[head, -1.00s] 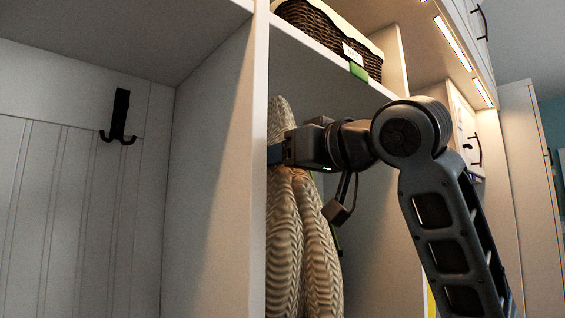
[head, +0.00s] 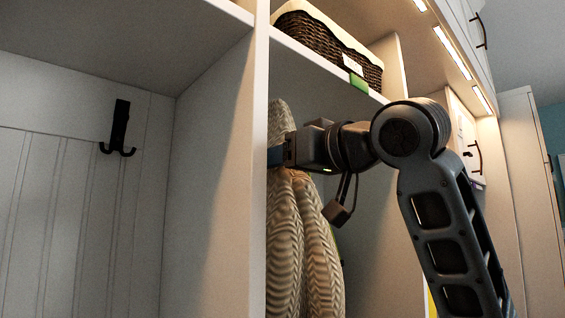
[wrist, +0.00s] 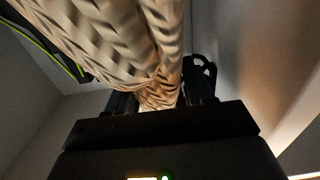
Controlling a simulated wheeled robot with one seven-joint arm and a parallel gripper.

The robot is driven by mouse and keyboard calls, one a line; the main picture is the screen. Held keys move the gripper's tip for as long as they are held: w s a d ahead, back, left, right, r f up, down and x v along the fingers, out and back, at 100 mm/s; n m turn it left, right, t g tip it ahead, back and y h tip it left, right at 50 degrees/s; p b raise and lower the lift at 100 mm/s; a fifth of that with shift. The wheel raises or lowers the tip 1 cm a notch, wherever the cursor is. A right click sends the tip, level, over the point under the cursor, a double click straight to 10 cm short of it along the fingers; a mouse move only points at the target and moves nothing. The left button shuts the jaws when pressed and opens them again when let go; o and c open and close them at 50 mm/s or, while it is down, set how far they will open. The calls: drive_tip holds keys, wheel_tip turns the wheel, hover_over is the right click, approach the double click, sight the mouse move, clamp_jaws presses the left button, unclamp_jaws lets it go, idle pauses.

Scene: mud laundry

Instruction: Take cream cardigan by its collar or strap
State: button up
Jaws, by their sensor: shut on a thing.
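The cream cardigan (head: 303,250) has a chunky knit and hangs in the right cubby, partly hidden behind the white divider. My gripper (head: 279,156) reaches in from the right at the cardigan's upper part and is shut on it; the knit pinches in there. In the wrist view the cardigan (wrist: 115,40) fills the upper middle and narrows down between the fingers of my gripper (wrist: 160,100). Whether the cardigan still rests on a hook cannot be told.
A white divider (head: 210,170) separates the cubbies. The left cubby is empty apart from a black double hook (head: 119,130). A wicker basket (head: 325,45) with a tag stands on the shelf above my gripper. A yellow-green strip (wrist: 45,50) shows at left in the wrist view.

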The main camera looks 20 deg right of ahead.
drive_tip(key=shift+o, duration=0.2)
drive_tip(key=w+d, duration=0.2)
drive_tip(key=d, duration=0.5)
drive_tip(key=shift+w+d, duration=0.15)
drive_tip(key=shift+d, duration=0.1)
idle(0.8)
